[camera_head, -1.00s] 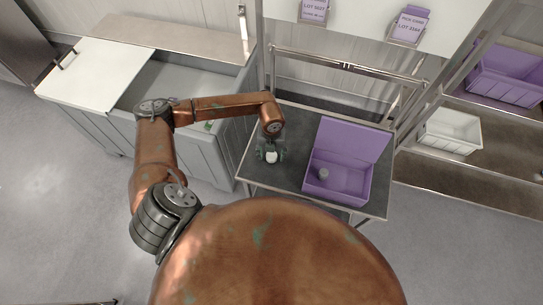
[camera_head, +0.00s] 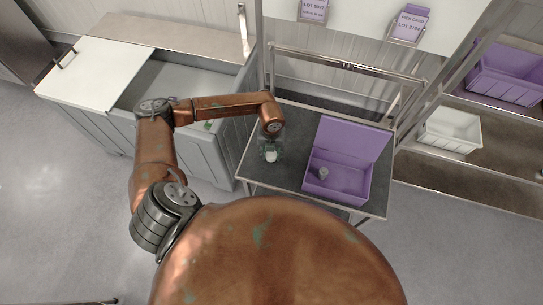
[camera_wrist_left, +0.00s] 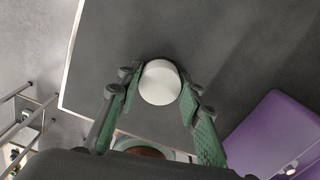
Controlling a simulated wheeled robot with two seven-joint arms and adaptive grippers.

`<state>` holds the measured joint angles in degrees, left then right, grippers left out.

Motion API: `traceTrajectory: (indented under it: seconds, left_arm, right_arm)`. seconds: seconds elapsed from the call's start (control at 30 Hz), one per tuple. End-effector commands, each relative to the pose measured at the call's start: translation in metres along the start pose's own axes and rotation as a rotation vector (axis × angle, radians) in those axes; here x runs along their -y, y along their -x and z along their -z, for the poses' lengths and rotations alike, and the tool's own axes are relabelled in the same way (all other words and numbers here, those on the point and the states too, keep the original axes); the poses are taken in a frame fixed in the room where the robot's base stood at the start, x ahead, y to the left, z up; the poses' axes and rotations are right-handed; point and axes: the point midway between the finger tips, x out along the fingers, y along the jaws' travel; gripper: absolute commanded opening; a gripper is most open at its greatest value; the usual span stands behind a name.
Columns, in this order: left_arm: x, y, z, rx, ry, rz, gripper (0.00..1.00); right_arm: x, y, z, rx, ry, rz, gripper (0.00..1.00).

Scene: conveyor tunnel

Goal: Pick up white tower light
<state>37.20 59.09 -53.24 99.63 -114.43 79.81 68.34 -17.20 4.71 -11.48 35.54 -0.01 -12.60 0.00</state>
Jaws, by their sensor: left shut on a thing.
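The white tower light (camera_head: 271,156) is a small white round-topped piece at the left part of the dark table. It also shows in the left wrist view as a pale disc (camera_wrist_left: 160,83) between the green finger pads. My left gripper (camera_head: 270,151) reaches down over it from above and is shut on it. In the left wrist view the gripper (camera_wrist_left: 158,95) has one finger on each side of the light. I cannot tell whether the light still touches the table. My right gripper is not in view.
A purple open bin (camera_head: 340,188) stands on the dark table (camera_head: 295,125) just right of the gripper, with a small grey cylinder (camera_head: 323,173) inside. A grey basin cabinet (camera_head: 210,160) is left. A metal frame (camera_head: 345,66) edges the table's back.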

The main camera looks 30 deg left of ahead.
Motion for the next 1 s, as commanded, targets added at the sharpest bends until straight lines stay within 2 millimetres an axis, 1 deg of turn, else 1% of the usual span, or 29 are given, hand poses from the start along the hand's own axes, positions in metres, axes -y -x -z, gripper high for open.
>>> traceTrajectory:
  seconds: [0.27,0.37,0.5,0.67,0.8,0.9,1.0]
  left_arm:
    - [0.000,0.004,-0.001,0.001,0.000,0.001,0.05]
    - [0.001,0.011,-0.001,0.004,0.000,0.002,0.05]
    - [0.000,0.030,-0.002,0.005,-0.002,0.001,0.05]
    - [0.018,0.062,0.021,0.004,-0.007,0.005,0.05]
    - [0.035,0.094,0.044,0.005,-0.008,0.005,0.05]
    - [0.051,0.102,0.066,0.001,-0.010,0.005,0.05]
    - [0.063,0.112,0.082,0.002,-0.007,0.004,0.05]
  right_arm:
    - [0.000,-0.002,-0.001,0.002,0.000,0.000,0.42]
    - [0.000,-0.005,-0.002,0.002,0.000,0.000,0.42]
    - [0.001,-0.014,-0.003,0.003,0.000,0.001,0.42]
    - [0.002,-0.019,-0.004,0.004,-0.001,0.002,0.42]
    - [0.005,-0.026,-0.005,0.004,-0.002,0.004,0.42]
    - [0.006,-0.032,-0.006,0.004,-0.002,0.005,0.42]
    - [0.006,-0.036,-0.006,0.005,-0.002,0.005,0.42]
